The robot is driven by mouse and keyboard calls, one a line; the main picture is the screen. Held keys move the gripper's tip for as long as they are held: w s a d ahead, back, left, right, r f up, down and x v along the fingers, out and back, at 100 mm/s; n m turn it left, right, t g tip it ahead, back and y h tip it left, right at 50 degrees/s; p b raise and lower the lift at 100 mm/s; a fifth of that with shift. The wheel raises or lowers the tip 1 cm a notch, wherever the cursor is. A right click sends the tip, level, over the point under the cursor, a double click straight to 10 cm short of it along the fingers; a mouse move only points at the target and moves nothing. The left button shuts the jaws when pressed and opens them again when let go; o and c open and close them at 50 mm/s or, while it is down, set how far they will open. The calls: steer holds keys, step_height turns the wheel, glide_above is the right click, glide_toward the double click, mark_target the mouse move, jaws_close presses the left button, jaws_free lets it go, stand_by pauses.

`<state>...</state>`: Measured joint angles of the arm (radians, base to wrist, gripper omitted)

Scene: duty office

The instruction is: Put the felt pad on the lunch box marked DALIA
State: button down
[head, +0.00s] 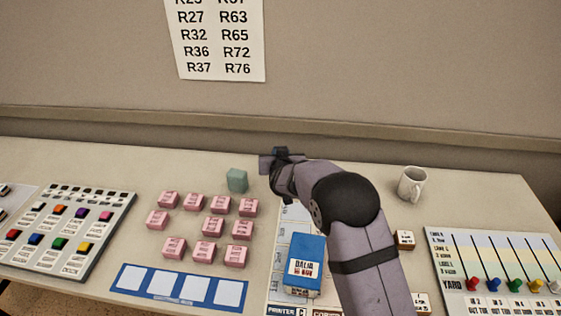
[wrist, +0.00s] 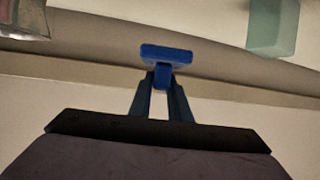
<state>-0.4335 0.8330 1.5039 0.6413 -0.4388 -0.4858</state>
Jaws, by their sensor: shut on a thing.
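The lunch box marked DALIA (head: 305,249) is a blue box with a white label, standing on a printed sheet left of my forearm. Nothing shows on the visible part of its top. My gripper (wrist: 162,85) is shut on a small flat blue piece with a short stem, which looks like the felt pad (wrist: 168,53). In the head view my gripper (head: 281,155) is raised near the back of the table, beyond the lunch box and apart from it. There the pad is mostly hidden, with only a dark blue bit showing.
A grey-green block (head: 237,180) stands left of my gripper. Several pink blocks (head: 204,228) sit left of the lunch box. A mug (head: 412,184) and a small white-topped block (head: 405,239) stand right of my arm. A button panel (head: 106,235) is at left, a YARD board (head: 494,262) at right.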

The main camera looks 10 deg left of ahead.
steer(key=shift+r, duration=0.3)
